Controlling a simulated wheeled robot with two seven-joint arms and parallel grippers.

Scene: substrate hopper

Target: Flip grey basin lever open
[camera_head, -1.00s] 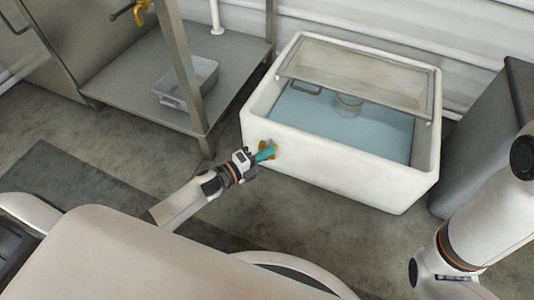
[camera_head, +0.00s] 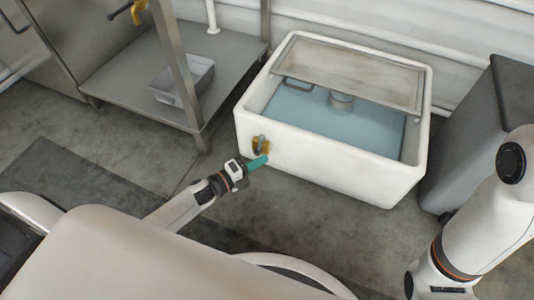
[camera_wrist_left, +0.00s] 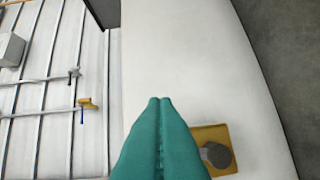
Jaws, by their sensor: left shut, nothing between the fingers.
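The white basin (camera_head: 330,172) holds blue water. A small grey lever (camera_head: 259,143) on a yellow-brass plate (camera_head: 267,147) sits on its front wall near the left corner. My left gripper (camera_head: 266,159), with teal fingers, is shut and empty just below the lever. In the left wrist view the teal fingertips (camera_wrist_left: 160,100) are together over the white wall. The plate (camera_wrist_left: 208,132) and the round grey end of the lever (camera_wrist_left: 216,155) show to their right, partly hidden by the fingers. My right arm shows at the right, but its gripper is out of view.
A framed screen (camera_head: 350,72) covers the back of the basin. A metal shelf stand (camera_head: 130,88) with a grey tray (camera_head: 185,80) stands left, with a yellow-handled valve (camera_head: 138,12) above. A dark grey block (camera_head: 480,130) stands right. The floor before the basin is clear.

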